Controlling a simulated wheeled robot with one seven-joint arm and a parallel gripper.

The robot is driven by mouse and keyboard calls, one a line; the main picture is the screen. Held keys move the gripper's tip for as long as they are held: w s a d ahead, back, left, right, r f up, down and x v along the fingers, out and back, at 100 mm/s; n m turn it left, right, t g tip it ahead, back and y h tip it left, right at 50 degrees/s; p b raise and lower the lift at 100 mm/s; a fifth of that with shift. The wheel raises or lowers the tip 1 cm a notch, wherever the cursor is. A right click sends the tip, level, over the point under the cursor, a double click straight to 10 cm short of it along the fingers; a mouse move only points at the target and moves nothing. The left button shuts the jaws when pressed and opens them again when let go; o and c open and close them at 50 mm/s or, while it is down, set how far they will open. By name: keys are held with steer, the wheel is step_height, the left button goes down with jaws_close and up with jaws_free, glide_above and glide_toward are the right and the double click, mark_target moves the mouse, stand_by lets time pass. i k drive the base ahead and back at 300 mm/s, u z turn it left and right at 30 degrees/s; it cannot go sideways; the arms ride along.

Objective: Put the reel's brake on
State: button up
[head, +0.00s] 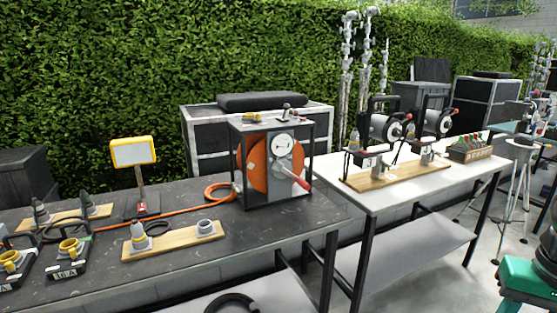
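An orange cable reel (258,168) stands in a dark box frame (307,152) at the right end of the dark table. Its front panel carries a white round dial (281,144) and a crank with a red grip (299,183) that slants down to the right. A small lever with a dark knob (286,107) stands on top of the frame. I cannot tell whether it is the brake or how it is set. An orange cable (170,219) runs from the reel leftward across the table. My gripper is not in view.
The dark table (290,222) also holds a yellow-framed sign (134,152), a wooden board with connectors (175,241) and yellow sockets (69,247). The white table (385,203) carries two smaller drums (384,127) on boards. A green object (530,276) is at the lower right.

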mark_target(287, 107)
steer(key=u, duration=0.05)
steer(key=k, duration=0.45)
steer(key=u, duration=0.5)
steer(key=i, duration=1.35)
steer(key=z, duration=0.3)
